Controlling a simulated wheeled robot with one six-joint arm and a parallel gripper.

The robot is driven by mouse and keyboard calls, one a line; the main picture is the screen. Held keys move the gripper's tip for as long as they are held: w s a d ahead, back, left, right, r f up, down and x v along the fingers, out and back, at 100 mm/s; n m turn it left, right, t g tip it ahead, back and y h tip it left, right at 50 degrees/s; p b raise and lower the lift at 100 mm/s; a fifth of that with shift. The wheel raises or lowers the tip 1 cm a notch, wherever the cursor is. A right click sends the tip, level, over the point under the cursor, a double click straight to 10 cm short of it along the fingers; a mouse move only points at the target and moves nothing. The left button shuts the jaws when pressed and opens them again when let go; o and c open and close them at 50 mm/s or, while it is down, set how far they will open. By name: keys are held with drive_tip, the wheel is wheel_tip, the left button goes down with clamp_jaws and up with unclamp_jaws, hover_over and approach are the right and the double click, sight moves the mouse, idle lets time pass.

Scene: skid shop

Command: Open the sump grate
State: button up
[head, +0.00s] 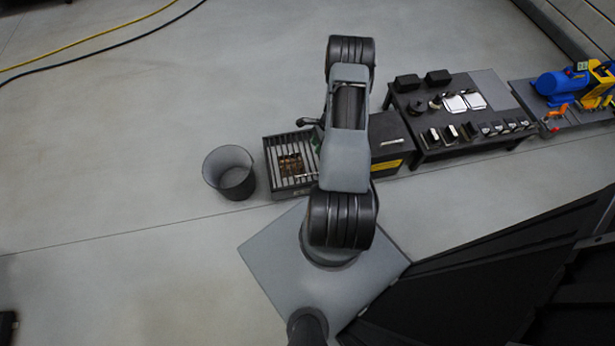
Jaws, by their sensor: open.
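A dark, open-topped box with pale parallel slats, which looks like the sump grate (272,162), sits on the floor left of my arm in the head view. Brown matter shows at the middle of the slats. A small light bar lies near its front edge. My arm covers its right side, so I cannot tell how the grate is hinged or whether it is raised. My gripper is hidden behind my own arm links. A small dark lever-like part shows at the box's back right corner; I cannot tell what it belongs to.
A grey bin (229,173) stands just left of the box. A dark cabinet (390,138) with a yellow label is to the right. Beyond it are a black table (435,153) with small parts and a blue and yellow machine (562,82).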

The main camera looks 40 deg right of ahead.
drive_tip(key=shift+m, duration=0.3)
drive_tip(key=b+x, duration=0.1)
drive_tip(key=x, duration=0.4)
drive_tip(key=b+x, duration=0.2)
drive_tip(key=x, duration=0.3)
drive_tip(key=b+x, duration=0.1)
drive_tip(key=x, duration=0.4)
drive_tip(key=shift+s+d+f+b, duration=0.2)
drive_tip(key=shift+s+f+b, duration=0.2)
drive_tip(key=shift+f, duration=0.15)
clamp_jaws()
